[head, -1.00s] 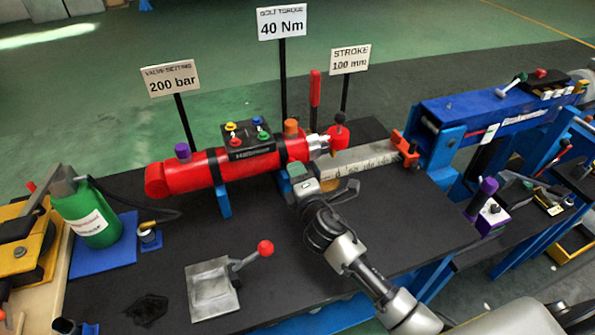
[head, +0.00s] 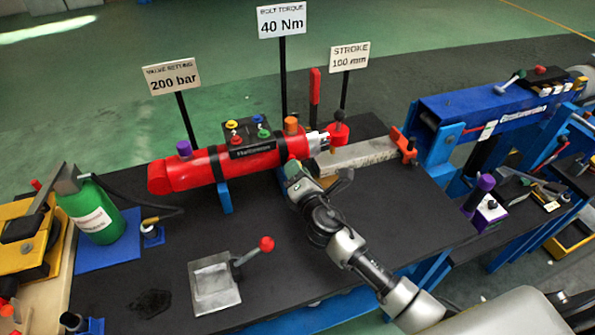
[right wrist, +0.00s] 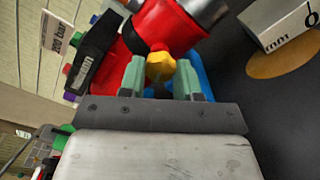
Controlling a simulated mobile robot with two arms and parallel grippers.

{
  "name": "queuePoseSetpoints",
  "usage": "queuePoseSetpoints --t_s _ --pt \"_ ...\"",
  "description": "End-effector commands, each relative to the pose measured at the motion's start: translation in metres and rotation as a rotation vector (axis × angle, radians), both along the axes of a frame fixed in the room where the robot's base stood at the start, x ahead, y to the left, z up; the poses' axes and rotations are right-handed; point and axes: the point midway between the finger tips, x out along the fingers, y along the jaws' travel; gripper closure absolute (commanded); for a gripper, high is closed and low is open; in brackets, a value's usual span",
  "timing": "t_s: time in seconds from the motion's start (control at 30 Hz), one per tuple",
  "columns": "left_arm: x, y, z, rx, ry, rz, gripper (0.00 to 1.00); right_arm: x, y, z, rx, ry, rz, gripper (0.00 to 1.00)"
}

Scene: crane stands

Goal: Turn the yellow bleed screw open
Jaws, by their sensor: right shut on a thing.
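The yellow bleed screw (right wrist: 160,66) sticks out of the end of the red cylinder in the right wrist view. In the head view my gripper and wrist hide it. My right gripper (right wrist: 161,78) has its two green fingers on either side of the screw and is shut on it. In the head view my right gripper (head: 294,172) is against the near side of the red cylinder (head: 190,174), close to its rod end. My left gripper is not in view.
A black block (head: 252,148) with coloured caps sits on the cylinder. A pale bar (head: 355,155) and red clamp (head: 403,143) lie to the right. A lever plate (head: 213,285) with a red knob and a green bottle (head: 95,215) stand left.

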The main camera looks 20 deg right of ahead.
Motion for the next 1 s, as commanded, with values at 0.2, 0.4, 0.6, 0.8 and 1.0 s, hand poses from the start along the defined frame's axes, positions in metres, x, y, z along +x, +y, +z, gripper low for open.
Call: queuePoseSetpoints --t_s 0.2,0.4,0.6,0.8,1.0 --pt "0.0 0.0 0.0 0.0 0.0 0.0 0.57 0.0 0.0 -0.001 0.001 0.003 0.001 0.91" --pt "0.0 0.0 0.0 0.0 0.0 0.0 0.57 0.0 0.0 -0.001 0.001 0.001 0.0 0.42" --pt "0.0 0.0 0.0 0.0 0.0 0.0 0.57 0.0 0.0 0.0 0.002 0.001 0.0 0.42" --pt "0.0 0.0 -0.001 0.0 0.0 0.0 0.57 -0.011 0.0 -0.002 0.001 0.002 0.001 0.42" --pt "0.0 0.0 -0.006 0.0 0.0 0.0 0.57 -0.05 -0.002 -0.003 0.003 0.004 0.002 0.42"
